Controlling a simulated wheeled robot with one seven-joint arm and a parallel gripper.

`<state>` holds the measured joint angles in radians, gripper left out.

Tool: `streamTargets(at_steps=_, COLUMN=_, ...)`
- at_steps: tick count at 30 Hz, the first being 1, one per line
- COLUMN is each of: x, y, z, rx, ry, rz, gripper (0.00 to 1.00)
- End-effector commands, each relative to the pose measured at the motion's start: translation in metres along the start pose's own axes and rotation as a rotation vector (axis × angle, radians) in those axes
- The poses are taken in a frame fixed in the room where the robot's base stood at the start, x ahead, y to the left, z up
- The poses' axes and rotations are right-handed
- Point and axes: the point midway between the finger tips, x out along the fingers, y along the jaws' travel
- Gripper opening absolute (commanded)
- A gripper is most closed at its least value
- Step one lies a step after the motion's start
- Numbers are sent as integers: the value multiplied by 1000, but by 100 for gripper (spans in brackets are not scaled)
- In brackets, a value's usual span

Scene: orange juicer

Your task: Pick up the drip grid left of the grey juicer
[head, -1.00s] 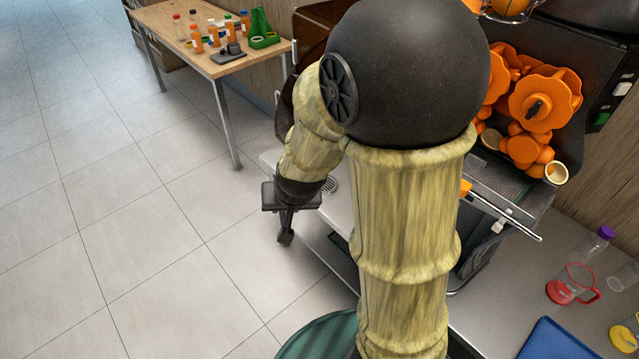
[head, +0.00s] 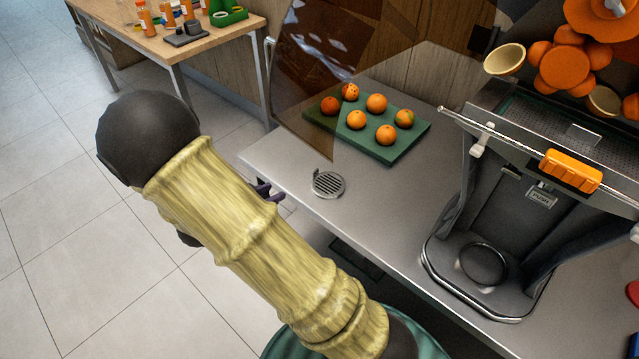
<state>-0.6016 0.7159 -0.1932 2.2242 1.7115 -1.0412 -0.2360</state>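The drip grid (head: 328,184) is a small round grey metal disc with dark slots and a small tab at its upper left. It lies flat on the grey counter, left of the grey juicer (head: 490,245). My gripper (head: 272,191) is mostly hidden behind my arm. Only a dark finger part shows past the arm's edge, left of the drip grid and apart from it in the picture. I cannot see whether its fingers are open or shut.
A green board (head: 375,138) with several oranges lies behind the drip grid, beside a tinted clear panel (head: 315,70). The counter (head: 380,205) between the grid and the juicer is bare. A wooden table (head: 215,38) with bottles stands at the back left.

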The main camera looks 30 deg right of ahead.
Motion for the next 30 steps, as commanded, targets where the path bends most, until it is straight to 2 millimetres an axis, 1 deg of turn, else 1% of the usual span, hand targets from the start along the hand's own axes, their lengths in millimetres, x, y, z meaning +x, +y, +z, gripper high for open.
streamTargets(at_steps=1, x=1, y=2, z=6, rx=0, ry=15, rz=15, gripper=32)
streamTargets(at_steps=4, x=1, y=5, z=6, rx=3, ry=29, rz=34, gripper=32)
streamTargets(at_steps=12, x=0, y=5, z=5, rx=3, ry=28, rz=32, gripper=32)
streamTargets(at_steps=16, x=7, y=5, z=6, rx=3, ry=28, rz=34, gripper=32)
streamTargets(at_steps=20, x=26, y=7, z=6, rx=3, ry=29, rz=36, gripper=32)
streamTargets(at_steps=30, x=87, y=8, z=5, rx=4, ry=28, rz=35, gripper=32)
